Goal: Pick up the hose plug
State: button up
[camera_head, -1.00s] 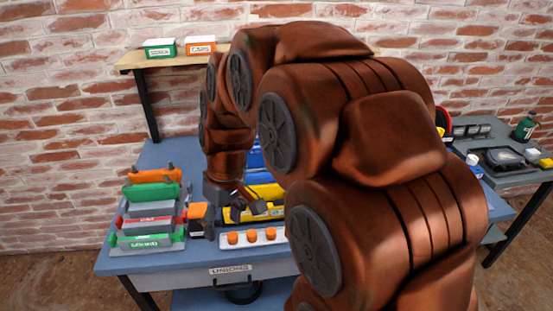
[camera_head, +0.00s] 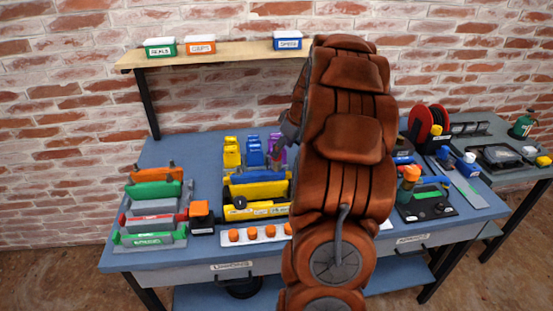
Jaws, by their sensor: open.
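I cannot tell for sure which thing is the hose plug. Coloured upright pieces stand in a row at the back of the blue workbench (camera_head: 205,147): a yellow one (camera_head: 232,155), a blue one (camera_head: 254,152) and a purple one (camera_head: 273,142). A white strip with several orange round pieces (camera_head: 233,235) lies at the front. My gripper (camera_head: 277,154) is at the back of the bench, in front of or beside the purple piece, and is mostly hidden by my arm. It is open; I see nothing held in it.
A yellow and blue rack (camera_head: 262,193) stands mid-bench. Stacked coloured trays (camera_head: 150,217) and an orange-topped black block (camera_head: 201,216) stand left. A shelf (camera_head: 225,54) with small boxes is above. Red reels (camera_head: 420,122) and a black fixture (camera_head: 427,208) are right. My arm covers the middle.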

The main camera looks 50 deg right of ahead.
jog(key=shift+p+x, duration=1.5)
jog(key=shift+x, duration=1.75)
jog(key=shift+w, duration=0.1)
jog(key=shift+d+r, duration=0.1)
grip_shut()
